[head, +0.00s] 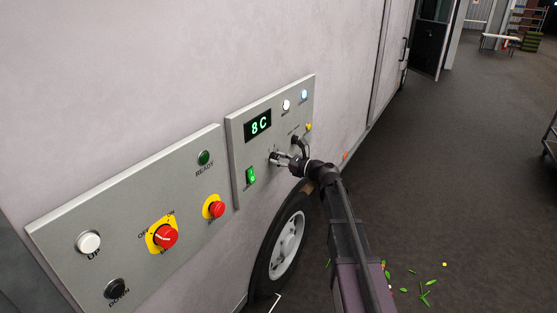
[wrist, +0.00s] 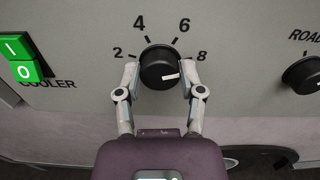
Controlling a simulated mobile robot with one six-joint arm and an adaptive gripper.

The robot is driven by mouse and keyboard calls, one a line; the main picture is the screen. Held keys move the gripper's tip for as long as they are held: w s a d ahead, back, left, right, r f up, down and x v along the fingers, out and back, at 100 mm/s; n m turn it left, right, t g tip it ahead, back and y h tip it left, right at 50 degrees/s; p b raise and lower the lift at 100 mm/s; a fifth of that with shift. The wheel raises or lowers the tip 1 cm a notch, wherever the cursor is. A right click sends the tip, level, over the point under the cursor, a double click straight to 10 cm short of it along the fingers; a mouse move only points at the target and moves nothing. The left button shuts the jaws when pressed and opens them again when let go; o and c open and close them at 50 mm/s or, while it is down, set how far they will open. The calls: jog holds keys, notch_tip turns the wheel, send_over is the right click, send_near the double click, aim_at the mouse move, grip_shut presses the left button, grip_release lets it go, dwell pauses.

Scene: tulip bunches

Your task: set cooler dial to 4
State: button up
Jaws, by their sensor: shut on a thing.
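The cooler dial (wrist: 158,62) is a round black knob on the grey panel, with the numbers 2, 4, 6 and 8 printed in an arc around it. Its white pointer line points right and slightly down, near the 8 side. My gripper (wrist: 160,76) is shut on the dial, one finger on each side. In the head view my gripper (head: 284,160) is at the panel and mostly hides the dial. The display (head: 258,125) above reads 8 C. The green cooler switch (wrist: 20,57) is left of the dial; it also shows in the head view (head: 251,176).
A second black knob (wrist: 304,74), its label starting "ROAD", is close on the right. A left panel (head: 120,215) carries white, black and green buttons, a red-yellow rotary switch (head: 165,236) and a red button (head: 216,208). A wheel (head: 285,245) is below; open floor lies right.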

jog(key=n, duration=0.4)
jog(key=shift+n, duration=0.3)
jog(key=n, duration=0.5)
jog(key=shift+a, duration=0.1)
jog(key=n, duration=0.5)
jog(key=shift+f, duration=0.1)
jog(key=n, duration=0.4)
jog(key=shift+n, duration=0.4)
jog(key=o, duration=1.2)
jog(key=shift+c, duration=0.2)
